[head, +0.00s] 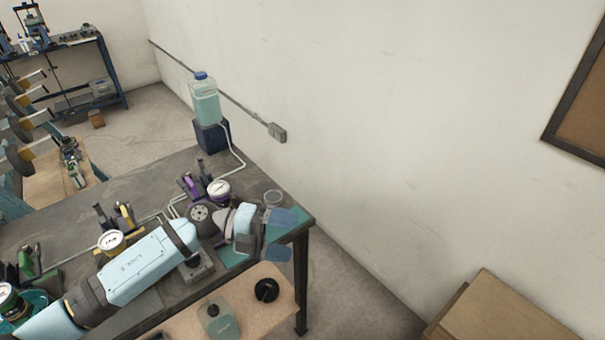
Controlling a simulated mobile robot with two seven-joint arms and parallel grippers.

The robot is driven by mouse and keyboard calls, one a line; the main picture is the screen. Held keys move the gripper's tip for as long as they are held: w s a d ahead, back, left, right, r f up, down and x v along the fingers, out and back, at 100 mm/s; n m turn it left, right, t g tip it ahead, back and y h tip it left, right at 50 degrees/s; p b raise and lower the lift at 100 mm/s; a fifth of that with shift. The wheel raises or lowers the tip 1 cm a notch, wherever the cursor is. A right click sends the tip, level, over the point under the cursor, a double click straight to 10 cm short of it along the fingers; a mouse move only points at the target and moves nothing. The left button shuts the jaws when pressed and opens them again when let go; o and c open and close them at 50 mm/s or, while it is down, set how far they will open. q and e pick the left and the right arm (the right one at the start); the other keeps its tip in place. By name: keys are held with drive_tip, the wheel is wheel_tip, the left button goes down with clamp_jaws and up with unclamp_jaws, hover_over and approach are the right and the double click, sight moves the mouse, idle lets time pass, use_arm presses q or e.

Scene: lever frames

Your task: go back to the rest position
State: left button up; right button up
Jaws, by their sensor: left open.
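My left arm (150,264) reaches in from the lower left over the dark workbench (150,180). My left gripper (284,235) is open near the bench's right corner, with its two blue fingers apart and nothing seen between them. It is over a teal patch at the bench's end. The arm hides part of the bench top. My right gripper is not in view.
Lever frames with gauges, one purple (191,187) and one yellow (124,214), stand behind my arm. A bottle of pale liquid (205,104) stands on a dark block. A lower wooden surface (265,318) holds a black knob-like part (266,290).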

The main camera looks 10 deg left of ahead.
use_arm(q)
drive_tip(key=s+a+f+n+t+y, duration=0.2)
drive_tip(key=s+f+n+t+y, duration=0.1)
drive_tip(key=f+n, duration=0.5)
drive_tip(key=s+a+f+n+t+y, duration=0.3)
drive_tip(key=s+f+n+y, duration=0.3)
drive_tip(key=n, duration=0.6)
drive_tip(key=s+a+f+n+t+y, duration=0.3)
drive_tip(key=s+f+n+t+y, duration=0.1)
drive_tip(key=s+f+n, duration=0.4)
drive_tip(key=f+n, duration=0.2)
drive_tip(key=n, duration=0.1)
drive_tip(key=shift+a+t+y, duration=0.2)
drive_tip(key=shift+t+y, duration=0.1)
drive_tip(key=shift+y, duration=0.1)
drive_tip(key=shift+s, duration=0.1)
idle(0.6)
